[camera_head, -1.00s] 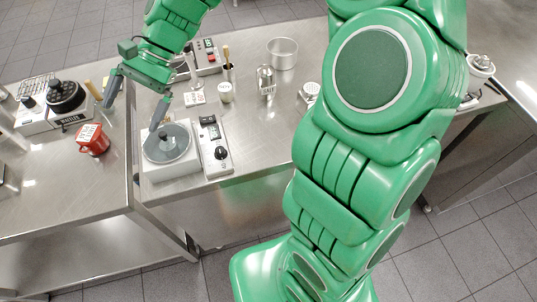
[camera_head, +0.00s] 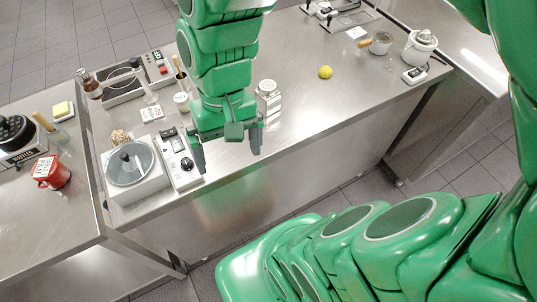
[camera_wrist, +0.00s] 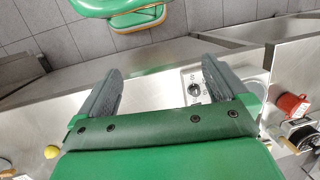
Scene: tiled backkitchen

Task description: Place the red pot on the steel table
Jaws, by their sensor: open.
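The red pot (camera_head: 51,173) stands on the left steel counter (camera_head: 75,222), with a white label on its top. It also shows in the wrist view (camera_wrist: 293,105), at the right edge. A separate steel table (camera_head: 300,112) fills the middle of the head view. My gripper (camera_head: 228,155) points down near the front edge of this table, right of the white scale. It is open and empty, well to the right of the red pot. In the wrist view my two fingers (camera_wrist: 160,88) are spread apart with nothing between them.
A white scale with a round grey plate (camera_head: 130,165) stands at the table's left end, beside a control box (camera_head: 181,160). A metal shaker (camera_head: 267,98) stands behind my gripper. A lemon (camera_head: 325,72) lies farther right. The table's front right is clear.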

